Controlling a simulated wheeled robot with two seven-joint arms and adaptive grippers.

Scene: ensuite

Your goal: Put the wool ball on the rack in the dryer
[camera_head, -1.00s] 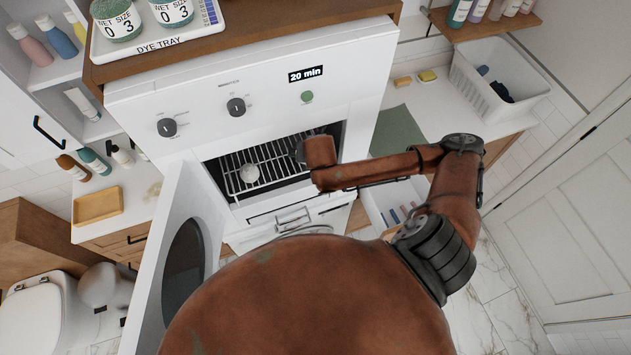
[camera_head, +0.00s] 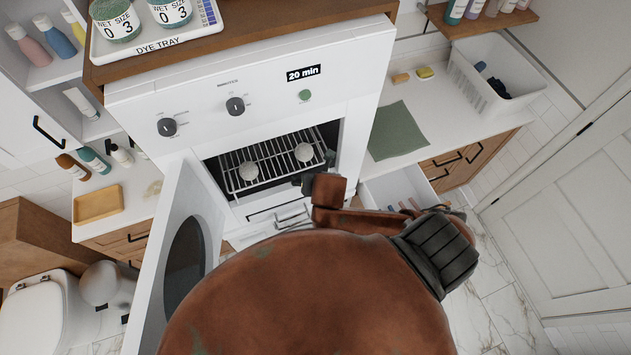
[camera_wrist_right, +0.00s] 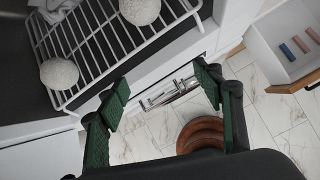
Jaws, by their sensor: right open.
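The dryer (camera_head: 345,95) stands open, its door (camera_head: 180,250) swung out to the left. Its wire rack (camera_head: 270,160) holds two pale, round wool balls: one at the left (camera_head: 248,171), one at the right (camera_head: 304,152). Both balls also show on the rack in the right wrist view, one at the left (camera_wrist_right: 59,73) and one at the top (camera_wrist_right: 140,10). My right gripper (camera_wrist_right: 162,95) is open and empty, just outside the dryer opening, apart from both balls. In the head view it (camera_head: 314,170) is at the opening's front right. My left gripper is out of view.
A drawer (camera_head: 400,190) stands open right of the dryer, with small coloured items inside. A green mat (camera_head: 398,130) and a white basket (camera_head: 495,75) are on the right counter. The dye tray (camera_head: 160,45) with two jars sits above the dryer.

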